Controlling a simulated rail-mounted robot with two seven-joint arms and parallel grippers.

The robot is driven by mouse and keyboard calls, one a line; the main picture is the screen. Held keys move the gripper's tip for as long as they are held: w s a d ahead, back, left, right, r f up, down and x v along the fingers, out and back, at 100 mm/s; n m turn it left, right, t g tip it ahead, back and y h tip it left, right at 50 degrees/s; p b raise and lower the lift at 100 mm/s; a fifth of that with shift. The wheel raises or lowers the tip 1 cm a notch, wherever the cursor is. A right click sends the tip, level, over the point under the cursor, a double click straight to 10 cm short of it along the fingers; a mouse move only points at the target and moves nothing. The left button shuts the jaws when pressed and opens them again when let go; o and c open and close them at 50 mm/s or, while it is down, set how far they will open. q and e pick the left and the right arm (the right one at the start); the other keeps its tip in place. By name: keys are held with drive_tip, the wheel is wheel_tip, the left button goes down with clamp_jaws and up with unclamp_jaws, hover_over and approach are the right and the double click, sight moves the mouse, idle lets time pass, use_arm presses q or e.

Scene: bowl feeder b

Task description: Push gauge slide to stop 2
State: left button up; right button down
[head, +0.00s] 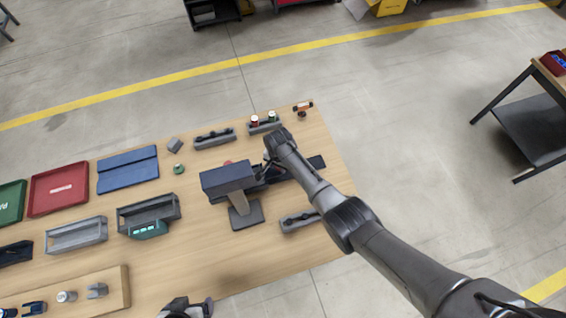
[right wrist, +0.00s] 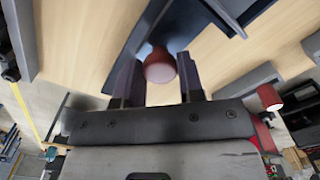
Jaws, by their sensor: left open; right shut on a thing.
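The gauge is a dark device with a box-shaped housing (head: 228,178) on the wooden table. A dark bar (head: 318,162) shows at its right end. My right gripper (head: 268,167) is over the gauge, right of the housing, and its arm hides part of the gauge. In the right wrist view, a red knob (right wrist: 160,66) sits between the two dark fingers of my right gripper (right wrist: 160,88), which is shut on it. Stop marks cannot be made out. My left gripper (head: 188,307) is at the bottom edge of the head view, open and partly cut off.
Blue (head: 128,170) and red (head: 58,187) trays and a dark bin (head: 148,212) are to the left.

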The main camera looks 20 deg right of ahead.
drive_tip(key=c, duration=0.7)
unclamp_jaws()
drive_tip(key=shift+c, duration=0.2)
drive_tip(key=shift+r, duration=0.45)
wheel_tip(320, 180, up, 13)
drive_tip(key=shift+p, duration=0.4)
drive_tip(key=shift+f, duration=0.1)
